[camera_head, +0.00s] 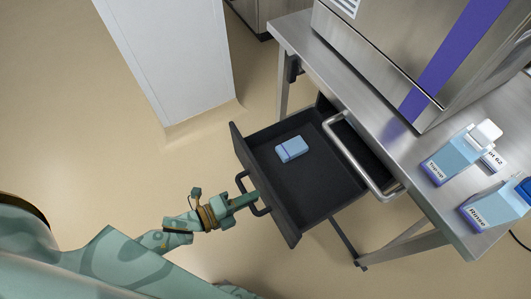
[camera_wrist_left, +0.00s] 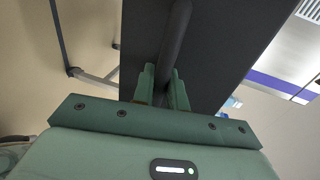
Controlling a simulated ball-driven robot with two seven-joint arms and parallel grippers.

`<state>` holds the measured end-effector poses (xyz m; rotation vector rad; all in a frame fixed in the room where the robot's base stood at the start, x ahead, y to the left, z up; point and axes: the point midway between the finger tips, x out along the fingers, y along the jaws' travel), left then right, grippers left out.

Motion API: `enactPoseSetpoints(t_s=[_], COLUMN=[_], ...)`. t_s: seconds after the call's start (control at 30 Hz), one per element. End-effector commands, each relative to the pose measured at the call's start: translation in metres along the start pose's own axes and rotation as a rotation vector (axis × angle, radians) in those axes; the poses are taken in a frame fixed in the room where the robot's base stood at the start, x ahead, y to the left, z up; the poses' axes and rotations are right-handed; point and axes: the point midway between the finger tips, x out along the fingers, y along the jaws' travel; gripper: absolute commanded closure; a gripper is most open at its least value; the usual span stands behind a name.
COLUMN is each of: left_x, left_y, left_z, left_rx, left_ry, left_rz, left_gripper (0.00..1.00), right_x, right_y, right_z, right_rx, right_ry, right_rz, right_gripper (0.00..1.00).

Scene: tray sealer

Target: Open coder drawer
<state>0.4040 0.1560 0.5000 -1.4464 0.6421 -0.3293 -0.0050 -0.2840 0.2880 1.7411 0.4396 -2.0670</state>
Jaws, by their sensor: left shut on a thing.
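The coder drawer (camera_head: 290,212) is a dark grey drawer under a steel table, and it stands pulled out. A small blue box (camera_head: 291,149) lies inside it. A black bar handle (camera_head: 241,181) is on the drawer's front panel. My left gripper (camera_head: 253,197) is at this handle. In the left wrist view the fingers (camera_wrist_left: 162,88) are shut around the handle bar (camera_wrist_left: 176,45), with the dark front panel (camera_wrist_left: 225,40) behind it. My right gripper is in neither view.
The steel table (camera_head: 425,195) carries a large steel machine (camera_head: 385,50) with a purple stripe. A bottle labelled Top-up (camera_head: 447,160) and one labelled Rinse (camera_head: 490,208) stand near its edge. A curved metal rail (camera_head: 352,157) is above the drawer. A white column (camera_head: 170,55) stands behind. Open floor lies left.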

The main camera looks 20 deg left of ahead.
Motion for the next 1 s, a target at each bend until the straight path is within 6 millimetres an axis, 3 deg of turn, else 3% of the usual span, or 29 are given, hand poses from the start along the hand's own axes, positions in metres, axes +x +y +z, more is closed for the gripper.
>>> enactPoseSetpoints(t_s=[0.23,0.63,0.7,0.73,1.0], left_x=[-0.018,-0.021,-0.020,-0.020,-0.020], left_y=[0.004,0.005,0.005,0.005,0.005], left_z=[0.000,0.000,0.000,0.000,0.000], left_rx=[0.000,0.000,0.000,0.000,0.000], left_ry=[0.000,0.000,0.000,0.000,0.000], left_rz=[0.002,0.002,0.002,0.002,0.000], left_gripper=[1.00,1.00,0.72,0.67,0.67], right_x=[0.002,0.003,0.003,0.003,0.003], right_y=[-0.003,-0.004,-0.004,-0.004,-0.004], right_z=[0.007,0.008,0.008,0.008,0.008], right_rx=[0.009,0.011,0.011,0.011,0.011], right_ry=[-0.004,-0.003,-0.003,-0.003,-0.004], right_rz=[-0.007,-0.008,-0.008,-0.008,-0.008], right_gripper=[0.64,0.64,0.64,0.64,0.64])
